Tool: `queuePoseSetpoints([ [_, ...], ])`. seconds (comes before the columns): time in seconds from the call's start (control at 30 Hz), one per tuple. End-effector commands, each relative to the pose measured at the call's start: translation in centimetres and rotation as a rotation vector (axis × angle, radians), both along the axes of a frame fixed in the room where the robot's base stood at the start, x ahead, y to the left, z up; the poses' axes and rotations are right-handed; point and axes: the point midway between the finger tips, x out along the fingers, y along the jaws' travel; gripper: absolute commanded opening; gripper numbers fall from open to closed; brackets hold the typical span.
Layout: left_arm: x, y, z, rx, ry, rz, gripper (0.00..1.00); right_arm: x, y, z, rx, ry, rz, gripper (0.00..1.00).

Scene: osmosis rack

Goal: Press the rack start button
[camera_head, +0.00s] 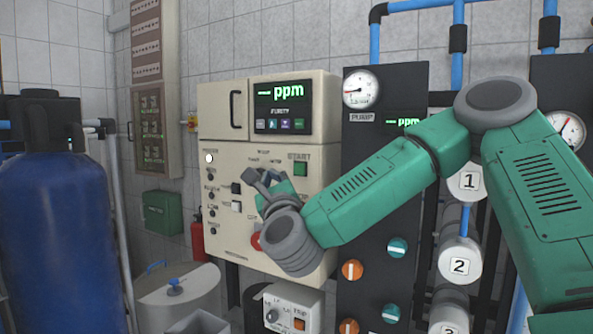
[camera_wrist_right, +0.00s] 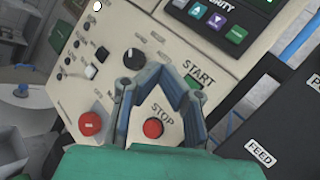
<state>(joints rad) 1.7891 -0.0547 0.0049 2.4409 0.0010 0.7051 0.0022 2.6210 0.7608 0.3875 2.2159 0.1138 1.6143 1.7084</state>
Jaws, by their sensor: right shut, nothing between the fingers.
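The rack's beige control panel (camera_head: 228,160) faces me. In the right wrist view the START button (camera_wrist_right: 193,83) is partly hidden behind a finger. My right gripper (camera_head: 262,179) is shut and empty, in front of the panel and left of the START button in the head view. In the wrist view its fingers (camera_wrist_right: 160,72) meet below the START label, with the red STOP button (camera_wrist_right: 153,128) showing between them. Contact with the panel cannot be told. My left gripper is not in view.
A red button (camera_wrist_right: 90,123) and a black knob (camera_wrist_right: 133,58) sit nearby on the panel. A ppm display (camera_head: 283,105) is above. A dark panel with a gauge (camera_head: 361,88) and valve knobs stands to the right. A blue tank (camera_head: 62,220) is at the left.

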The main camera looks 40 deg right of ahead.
Motion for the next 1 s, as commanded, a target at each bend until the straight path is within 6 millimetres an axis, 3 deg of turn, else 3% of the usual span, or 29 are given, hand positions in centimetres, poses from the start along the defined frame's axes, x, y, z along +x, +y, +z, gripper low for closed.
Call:
queuePoseSetpoints([
  [0.37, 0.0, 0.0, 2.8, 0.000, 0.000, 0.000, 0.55, 1.4, -5.4, 0.2, 0.002, 0.001, -0.003, 0.00],
  [0.5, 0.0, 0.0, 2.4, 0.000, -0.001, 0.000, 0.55, 1.8, -6.8, -0.1, 0.004, -0.001, -0.002, 0.00],
  [1.0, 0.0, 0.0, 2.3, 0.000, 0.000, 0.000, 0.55, 2.2, -7.7, 0.0, -0.001, 0.001, 0.001, 0.00],
])
